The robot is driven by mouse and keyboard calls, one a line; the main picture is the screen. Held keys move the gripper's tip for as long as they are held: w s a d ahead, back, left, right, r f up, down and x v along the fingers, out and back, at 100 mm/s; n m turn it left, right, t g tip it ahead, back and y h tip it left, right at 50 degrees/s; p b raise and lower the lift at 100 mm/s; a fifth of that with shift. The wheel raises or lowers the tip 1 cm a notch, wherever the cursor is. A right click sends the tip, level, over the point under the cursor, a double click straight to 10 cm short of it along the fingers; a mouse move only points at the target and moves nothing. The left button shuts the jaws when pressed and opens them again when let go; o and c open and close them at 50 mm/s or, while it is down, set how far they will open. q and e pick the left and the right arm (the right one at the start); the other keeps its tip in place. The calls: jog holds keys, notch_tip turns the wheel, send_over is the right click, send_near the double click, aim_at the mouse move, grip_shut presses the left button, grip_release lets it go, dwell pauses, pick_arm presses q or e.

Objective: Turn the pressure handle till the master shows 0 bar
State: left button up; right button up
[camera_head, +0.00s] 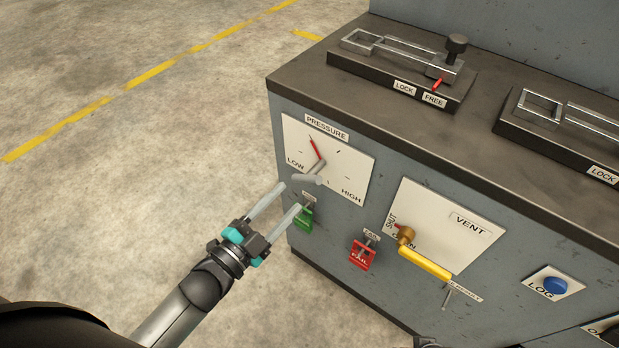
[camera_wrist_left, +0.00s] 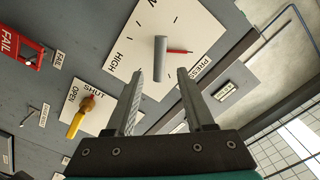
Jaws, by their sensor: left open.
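The pressure handle (camera_head: 307,179) is a short grey lever on the white PRESSURE plate (camera_head: 348,184), marked LOW and HIGH. It also shows in the left wrist view (camera_wrist_left: 160,58), ahead of the fingertips and lined up with the gap between them. A red pointer (camera_head: 317,150) on the plate points toward the upper left, between LOW and the top. My left gripper (camera_head: 291,196) is open and empty, just in front of the handle, with no clear contact. No readout in bar is in view.
Below the plate are a green tag (camera_head: 304,219) and a red FAIL tag (camera_head: 362,256) on hooks. To the right are a yellow vent handle (camera_head: 425,263) and a blue LOG button (camera_head: 556,286). Latch slides (camera_head: 400,58) sit on top. The floor at left is clear.

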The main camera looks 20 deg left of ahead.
aim_at(305, 181)
pick_arm(q)
jog(key=b+x, duration=0.2)
jog(key=x, duration=0.5)
jog(key=shift+w+f, duration=0.1)
jog(key=shift+f, duration=0.05)
jog(key=shift+x, duration=0.8)
pick_arm(e)
jog(key=shift+t, duration=0.4)
jog(key=shift+w+a+r, duration=0.1)
jog(key=shift+w+r, duration=0.3)
jog(key=shift+r, duration=0.45)
jog(key=shift+w+r, duration=0.35)
jog(key=shift+r, duration=0.5)
jog(key=shift+w+a+r, duration=0.1)
jog(key=shift+w+r, duration=0.3)
jog(key=shift+r, duration=0.45)
pick_arm(q)
grip_shut()
